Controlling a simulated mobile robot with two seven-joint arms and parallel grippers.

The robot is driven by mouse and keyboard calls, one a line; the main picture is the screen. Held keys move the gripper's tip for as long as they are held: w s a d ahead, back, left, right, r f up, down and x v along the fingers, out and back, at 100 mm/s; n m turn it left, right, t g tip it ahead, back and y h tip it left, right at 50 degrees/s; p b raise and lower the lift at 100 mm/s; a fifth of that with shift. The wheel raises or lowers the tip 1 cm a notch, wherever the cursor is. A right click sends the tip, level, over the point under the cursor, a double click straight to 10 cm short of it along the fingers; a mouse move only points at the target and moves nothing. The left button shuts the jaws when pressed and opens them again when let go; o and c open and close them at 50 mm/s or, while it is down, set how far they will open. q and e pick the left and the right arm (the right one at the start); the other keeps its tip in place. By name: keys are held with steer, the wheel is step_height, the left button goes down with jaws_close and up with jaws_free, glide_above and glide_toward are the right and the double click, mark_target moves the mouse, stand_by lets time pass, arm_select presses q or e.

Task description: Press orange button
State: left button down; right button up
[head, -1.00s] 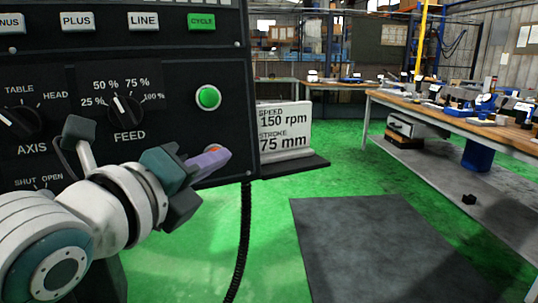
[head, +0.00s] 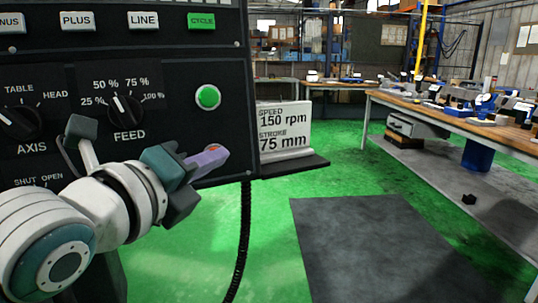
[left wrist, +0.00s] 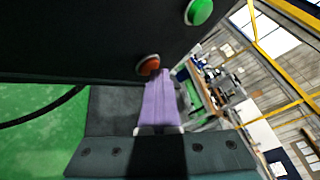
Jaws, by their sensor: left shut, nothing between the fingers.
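The orange button (head: 215,148) sits low on the dark control panel, below the green button (head: 208,97). In the head view it is mostly hidden behind my fingers. In the left wrist view the orange button (left wrist: 148,64) shows as a red-orange dome on the panel, just beyond and slightly left of my fingertips. My left gripper (head: 222,153) is shut and empty, its purple fingers together; the tips (left wrist: 160,73) appear right at the button's edge. I cannot tell whether they touch it. My right gripper is not in view.
The panel (head: 170,70) also carries a FEED knob (head: 126,110), an AXIS knob (head: 20,122) and a row of labelled keys. A speed sign (head: 285,128) stands right of it. A workbench (head: 440,107) is at the right; green floor and a dark mat (head: 370,245) lie between.

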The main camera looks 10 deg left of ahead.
arm_select(q)
steer(key=shift+s+d+r+p, duration=0.15)
steer(key=shift+s+d+p, duration=0.35)
steer(key=shift+s+p, duration=0.1)
steer(key=shift+s, duration=0.1)
steer(key=s+d+p, duration=0.1)
steer(key=s, duration=0.1)
steer(key=s+d+r+p, duration=0.1)
steer(key=d, duration=0.1)
steer(key=shift+s, duration=0.35)
steer(key=shift+p, duration=0.3)
